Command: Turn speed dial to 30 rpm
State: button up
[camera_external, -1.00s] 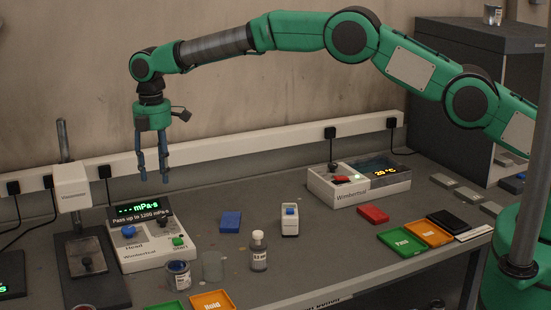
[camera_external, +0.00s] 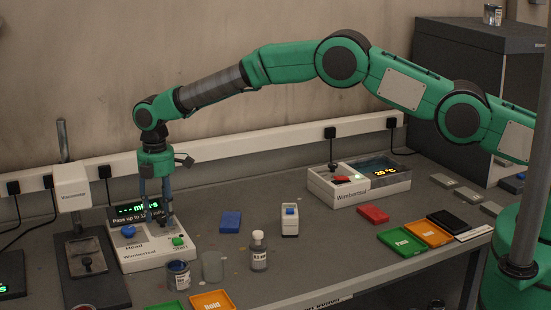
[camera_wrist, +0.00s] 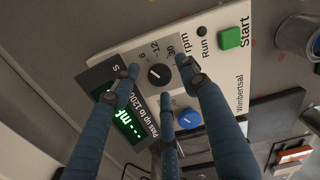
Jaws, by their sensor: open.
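The black speed dial (camera_wrist: 159,75) shows in the wrist view on a white control box (camera_wrist: 209,75), beside the marks 6, 12, 30 and "rpm". A small white mark shows on its face; I cannot tell which number it points at. My gripper (camera_external: 157,221) is open and points down over the box. In the wrist view its blue fingers stand around the dial with gaps; whether any finger touches it I cannot tell.
The green Start button (camera_wrist: 231,37) and the blue Head knob (camera_wrist: 188,119) sit near the dial. A green-lit display (camera_external: 130,209) with a "Pass up to 1200" sign stands behind.

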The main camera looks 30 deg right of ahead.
jog(key=shift+f, duration=0.2)
grip_shut()
